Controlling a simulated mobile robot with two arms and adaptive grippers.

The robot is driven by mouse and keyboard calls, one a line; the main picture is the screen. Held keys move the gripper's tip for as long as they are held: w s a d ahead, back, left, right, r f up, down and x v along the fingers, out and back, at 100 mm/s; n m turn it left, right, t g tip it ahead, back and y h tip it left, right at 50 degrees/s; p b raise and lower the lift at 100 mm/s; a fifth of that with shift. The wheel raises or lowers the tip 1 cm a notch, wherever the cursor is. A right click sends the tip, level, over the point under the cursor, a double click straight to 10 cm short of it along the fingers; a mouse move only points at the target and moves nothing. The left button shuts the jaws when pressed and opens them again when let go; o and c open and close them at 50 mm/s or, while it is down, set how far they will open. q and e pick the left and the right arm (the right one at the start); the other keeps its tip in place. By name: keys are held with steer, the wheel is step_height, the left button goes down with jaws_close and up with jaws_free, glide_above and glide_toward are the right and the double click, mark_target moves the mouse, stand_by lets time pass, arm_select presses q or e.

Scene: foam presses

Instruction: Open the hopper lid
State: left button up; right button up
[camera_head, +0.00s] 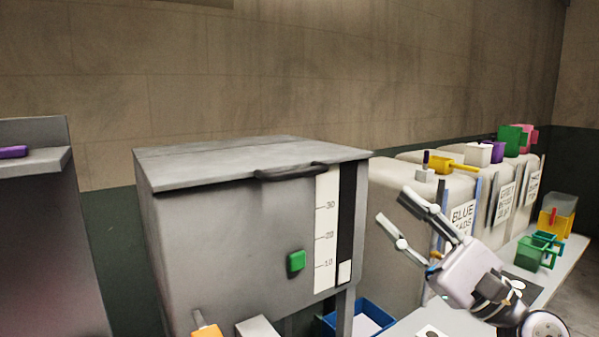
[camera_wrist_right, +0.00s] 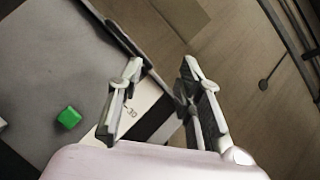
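The grey hopper (camera_head: 225,235) stands in the middle of the head view. Its flat lid (camera_head: 240,160) lies shut on top, with a dark bar handle (camera_head: 291,172) at the front edge. My right gripper (camera_head: 393,203) is open and empty, to the right of the hopper, with its fingers toward the handle but apart from it. In the right wrist view, the open fingers (camera_wrist_right: 162,67) show beside the handle (camera_wrist_right: 126,38), with nothing between them. My left gripper is not in view.
The hopper front carries a green button (camera_head: 296,260) and a white scale (camera_head: 325,230). A blue crate (camera_head: 333,325) is below. A grey shelf (camera_head: 35,163) with a purple item is at left.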

mark_target(304, 175)
steer(key=w+a+r+n+g+p, duration=0.1)
steer(key=w+a+n+p, duration=0.2)
steer(key=a+n, duration=0.1)
steer(key=w+a+r+n+g+h+p, duration=0.1)
steer(key=w+a+r+n+g+p, duration=0.1)
steer(key=w+a+n+p, duration=0.1)
steer(key=w+a+r+n+g+p, duration=0.1)
steer(key=w+a+n+p, duration=0.2)
steer(key=a, duration=0.4)
steer(key=shift+r+n+g+h, duration=0.15)
steer(key=shift+n+g+h, duration=0.25)
steer(key=shift+n, duration=0.5)
steer(key=shift+w+a+p, duration=0.35)
steer(key=shift+a, duration=0.15)
steer(key=shift+c, duration=0.4)
jaws_close()
